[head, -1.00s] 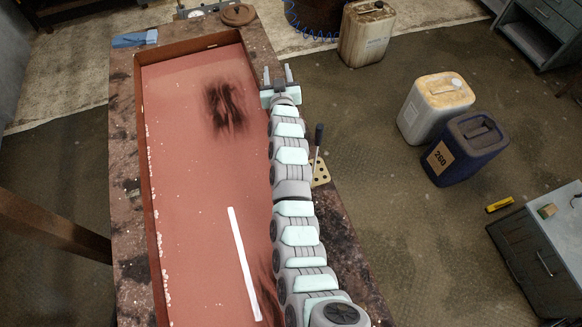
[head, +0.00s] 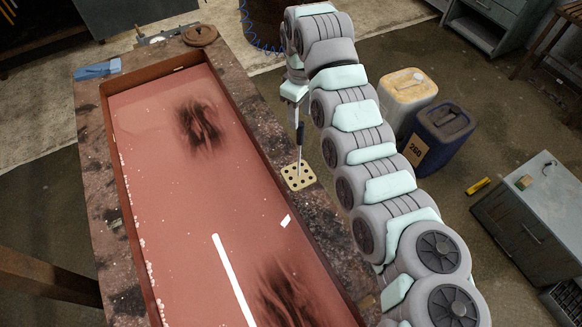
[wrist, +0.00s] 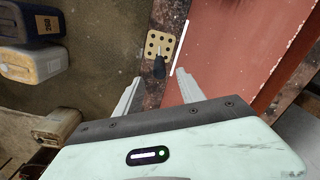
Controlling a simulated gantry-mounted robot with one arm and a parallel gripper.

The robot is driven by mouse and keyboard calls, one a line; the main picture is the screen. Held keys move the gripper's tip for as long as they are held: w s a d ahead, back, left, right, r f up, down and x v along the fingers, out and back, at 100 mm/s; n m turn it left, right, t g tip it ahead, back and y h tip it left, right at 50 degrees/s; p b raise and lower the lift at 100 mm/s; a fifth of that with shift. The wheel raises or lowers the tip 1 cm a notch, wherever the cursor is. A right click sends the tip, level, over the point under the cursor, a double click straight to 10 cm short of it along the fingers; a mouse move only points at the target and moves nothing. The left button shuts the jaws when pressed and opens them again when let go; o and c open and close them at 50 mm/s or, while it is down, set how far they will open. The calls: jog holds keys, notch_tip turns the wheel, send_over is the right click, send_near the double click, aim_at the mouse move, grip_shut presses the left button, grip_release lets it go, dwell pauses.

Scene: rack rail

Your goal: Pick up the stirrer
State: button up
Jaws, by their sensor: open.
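The stirrer (head: 300,142) has a dark handle and a thin shaft. It stands upright in a beige rack with holes (head: 289,180), on the tray's right-hand ledge. In the wrist view the stirrer's dark handle (wrist: 160,68) lies between the lines of my two fingers, seen nearly end-on, over the rack (wrist: 152,43). My gripper (head: 297,112) points down just above the handle. I cannot tell how much height separates the fingertips from the handle.
A large red tray (head: 118,170) with a raised rim fills the bench left of the rack. A white strip (head: 232,275) shows in it. Blue cloth (head: 97,69) and a brown round lid (head: 200,35) lie at the far end. Jerrycans (head: 440,135) stand on the floor right.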

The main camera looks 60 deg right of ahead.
aim_at(300, 138)
notch_tip(300, 138, down, 5)
jog(key=shift+f, duration=0.1)
jog(key=shift+s+a+f+p, duration=0.15)
jog(key=shift+f+p, duration=0.85)
jog(key=shift+f, duration=1.65)
jog(key=shift+c, duration=0.4)
grip_shut()
